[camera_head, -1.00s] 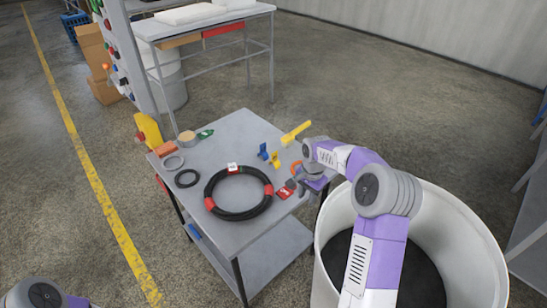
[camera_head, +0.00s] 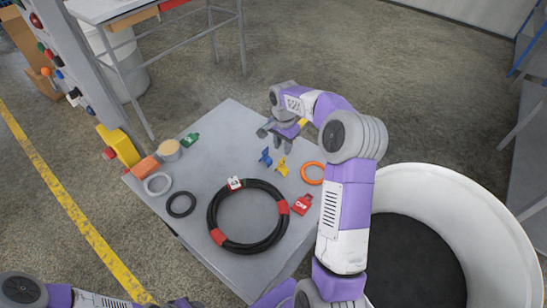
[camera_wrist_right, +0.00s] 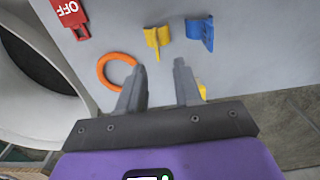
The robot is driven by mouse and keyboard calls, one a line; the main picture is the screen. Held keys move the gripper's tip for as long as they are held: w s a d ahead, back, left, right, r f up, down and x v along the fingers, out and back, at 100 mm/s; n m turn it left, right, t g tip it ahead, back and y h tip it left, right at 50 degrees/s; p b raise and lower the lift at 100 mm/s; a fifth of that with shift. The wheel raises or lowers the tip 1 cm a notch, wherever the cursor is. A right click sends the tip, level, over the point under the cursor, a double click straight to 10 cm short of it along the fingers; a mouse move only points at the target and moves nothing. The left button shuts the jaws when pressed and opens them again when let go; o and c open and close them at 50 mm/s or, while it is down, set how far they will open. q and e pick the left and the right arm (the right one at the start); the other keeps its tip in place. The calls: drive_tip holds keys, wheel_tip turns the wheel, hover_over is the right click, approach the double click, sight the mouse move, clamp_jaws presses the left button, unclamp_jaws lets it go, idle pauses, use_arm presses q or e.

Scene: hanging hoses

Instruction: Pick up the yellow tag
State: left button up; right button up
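A small yellow tag-like piece (camera_head: 282,167) stands on the grey table beside a blue one (camera_head: 266,157). In the right wrist view the yellow piece (camera_wrist_right: 157,40) is beyond my fingertips, left of the blue piece (camera_wrist_right: 200,32). A second yellow object (camera_head: 303,121) is mostly hidden behind my right gripper; a sliver (camera_wrist_right: 203,91) shows beside a finger. My right gripper (camera_head: 276,136) is over the far right part of the table. In the wrist view its fingers (camera_wrist_right: 160,66) are apart with nothing between them. My left gripper is not visible, only parts of its arm.
An orange ring (camera_head: 312,173) and a red OFF tag (camera_head: 302,204) lie near the table's right edge. A black hose coil (camera_head: 212,214) fills the front. Small rings, a tape roll (camera_head: 169,151) and a green piece (camera_head: 191,139) are left. A white bin (camera_head: 500,215) stands at right.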

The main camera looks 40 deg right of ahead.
sight(282, 159)
drive_tip(key=f, duration=0.2)
drive_tip(key=f+b, duration=0.1)
drive_tip(key=f, duration=0.3)
drive_tip(key=shift+s+a+f+b, duration=0.25)
drive_tip(key=shift+s+a+b, duration=0.05)
drive_tip(key=shift+s, duration=0.05)
drive_tip(key=shift+w+f, duration=0.1)
drive_tip(key=shift+f, duration=0.35)
drive_tip(key=shift+r, duration=0.1)
drive_tip(key=shift+c, duration=0.3)
clamp_jaws()
